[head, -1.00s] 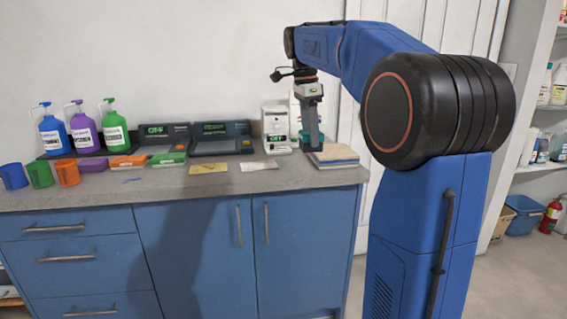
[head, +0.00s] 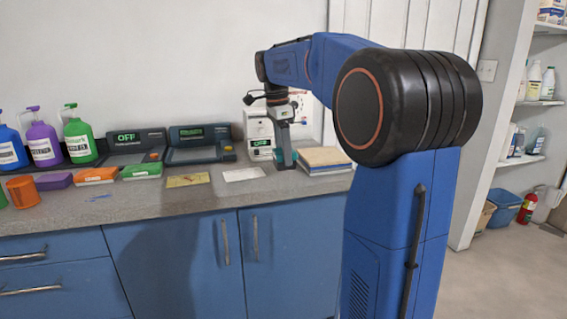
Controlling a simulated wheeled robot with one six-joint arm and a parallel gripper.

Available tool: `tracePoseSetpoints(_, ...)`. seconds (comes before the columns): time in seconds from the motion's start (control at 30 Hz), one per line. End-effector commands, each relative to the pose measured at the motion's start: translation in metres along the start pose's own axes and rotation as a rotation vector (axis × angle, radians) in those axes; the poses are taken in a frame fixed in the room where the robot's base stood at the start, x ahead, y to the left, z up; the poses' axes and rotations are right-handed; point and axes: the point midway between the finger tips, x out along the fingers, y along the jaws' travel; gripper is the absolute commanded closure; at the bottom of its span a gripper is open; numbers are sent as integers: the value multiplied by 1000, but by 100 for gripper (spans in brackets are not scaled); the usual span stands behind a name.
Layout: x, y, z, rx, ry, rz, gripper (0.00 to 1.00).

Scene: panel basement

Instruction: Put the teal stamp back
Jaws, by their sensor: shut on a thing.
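My gripper (head: 284,148) points down over the right part of the grey counter, in front of the white device and left of the paper stack. It is shut on a small teal thing, the teal stamp (head: 282,159), which shows at its fingertips. The stamp is low, close to the counter top; I cannot tell whether it touches it. The fingers hide part of it.
A white device (head: 259,140) stands just behind my gripper, and a paper stack (head: 324,158) lies to its right. A white card (head: 243,174) and a yellow card (head: 188,180) lie left. Farther left are green (head: 142,171), orange (head: 96,175) and purple (head: 55,181) blocks.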

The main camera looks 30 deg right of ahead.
Motion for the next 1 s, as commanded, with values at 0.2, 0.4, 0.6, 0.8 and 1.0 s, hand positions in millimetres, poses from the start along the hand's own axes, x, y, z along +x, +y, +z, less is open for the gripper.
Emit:
tracePoseSetpoints(0.2, 29, 1, 4, 0, 0, 2, 63)
tracePoseSetpoints(0.4, 34, 0, 4, 0, 0, 0, 63)
tracePoseSetpoints(0.6, 36, 0, 4, 0, 0, 0, 63)
tracePoseSetpoints(0.8, 36, 0, 4, 0, 0, 1, 30)
tracePoseSetpoints(1.0, 36, 0, 4, 0, 0, 0, 30)
